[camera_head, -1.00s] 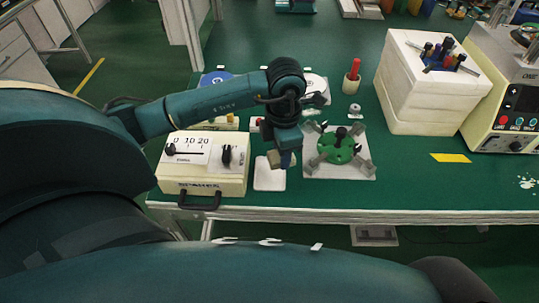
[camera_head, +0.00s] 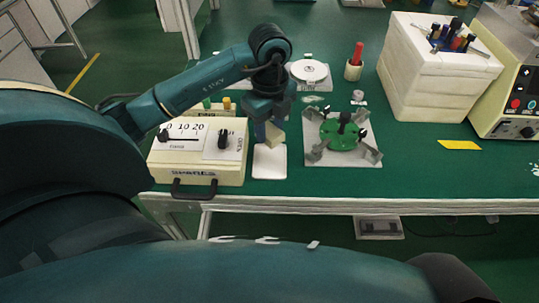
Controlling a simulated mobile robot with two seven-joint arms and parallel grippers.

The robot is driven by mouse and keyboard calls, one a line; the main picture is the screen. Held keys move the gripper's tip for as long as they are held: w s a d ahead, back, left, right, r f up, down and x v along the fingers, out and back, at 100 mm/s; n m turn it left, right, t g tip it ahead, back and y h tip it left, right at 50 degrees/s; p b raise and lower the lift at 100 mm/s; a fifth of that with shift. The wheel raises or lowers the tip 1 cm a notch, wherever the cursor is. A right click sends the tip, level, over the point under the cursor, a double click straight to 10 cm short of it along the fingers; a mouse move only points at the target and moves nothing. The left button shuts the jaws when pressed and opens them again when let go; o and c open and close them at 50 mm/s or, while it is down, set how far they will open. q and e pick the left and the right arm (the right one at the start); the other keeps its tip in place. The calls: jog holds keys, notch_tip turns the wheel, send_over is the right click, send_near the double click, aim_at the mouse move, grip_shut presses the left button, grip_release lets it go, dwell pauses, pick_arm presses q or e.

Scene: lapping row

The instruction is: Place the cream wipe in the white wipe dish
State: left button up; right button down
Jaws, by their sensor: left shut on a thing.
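The cream wipe (camera_head: 274,136) is a small cream block held at the tip of my left gripper (camera_head: 268,132). The gripper points down and is shut on it. The white wipe dish (camera_head: 269,166) is a flat white rounded tray on the green bench, right of the cream control box. The wipe overlaps the dish's far part in the picture. I cannot tell whether it touches the dish or hangs above it. The gripper hides the dish's far edge. My right gripper is not in view.
The cream control box (camera_head: 198,172) with dial and black handle stands left of the dish. A green fixture with grey clamps (camera_head: 342,135) is close on the right. Behind are a white disc (camera_head: 309,71) and a red-handled tool in a cup (camera_head: 354,62). White blocks (camera_head: 425,85) stand further right.

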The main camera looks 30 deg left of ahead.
aim_at(270, 140)
pick_arm(q)
notch_tip(270, 140, down, 5)
jog(key=shift+r, duration=0.2)
jog(key=shift+f, duration=2.1)
jog(key=o, duration=0.5)
jog(key=shift+f, duration=0.15)
jog(key=o, duration=0.4)
jog(key=shift+o, duration=0.2)
